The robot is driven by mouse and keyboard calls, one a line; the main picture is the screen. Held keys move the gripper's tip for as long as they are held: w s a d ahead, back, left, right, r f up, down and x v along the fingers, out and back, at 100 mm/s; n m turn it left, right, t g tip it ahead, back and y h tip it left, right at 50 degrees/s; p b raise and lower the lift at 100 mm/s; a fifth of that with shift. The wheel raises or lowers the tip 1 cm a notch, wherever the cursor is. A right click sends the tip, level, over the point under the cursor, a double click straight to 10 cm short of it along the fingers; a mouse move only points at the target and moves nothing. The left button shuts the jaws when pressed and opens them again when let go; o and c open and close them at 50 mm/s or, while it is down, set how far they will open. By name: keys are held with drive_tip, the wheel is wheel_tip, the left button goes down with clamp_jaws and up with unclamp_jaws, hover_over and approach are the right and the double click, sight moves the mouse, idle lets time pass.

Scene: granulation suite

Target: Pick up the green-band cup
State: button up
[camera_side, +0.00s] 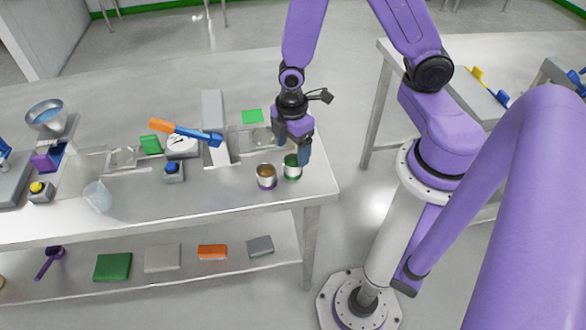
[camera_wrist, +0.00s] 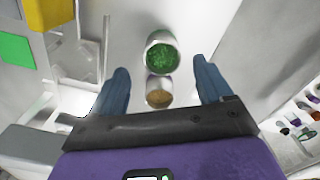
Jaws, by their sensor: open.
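The green-band cup (camera_side: 292,173) is a small metal cup standing upright near the right end of the steel table. In the wrist view the cup (camera_wrist: 162,39) shows green contents. The purple-band cup (camera_side: 266,182), with brown contents, stands close beside it, also seen in the wrist view (camera_wrist: 158,104). My gripper (camera_side: 300,151) is open and empty over the table, its blue fingers just above and behind the green-band cup in the side view. In the wrist view my gripper (camera_wrist: 160,66) has one finger on each side, with the brown-filled cup nearer the palm and the green-filled cup around the fingertips' far side.
A grey upright block (camera_side: 212,115), a green square (camera_side: 252,116) and a blue-button box (camera_side: 173,172) stand left of the cups. A clear beaker (camera_side: 98,196) is farther left. The table's right edge is close to the cups.

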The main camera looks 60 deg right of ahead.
sight(293, 161)
drive_tip(key=shift+s+f, duration=0.2)
drive_tip(key=shift+f, duration=2.3)
drive_tip(key=c, duration=1.1)
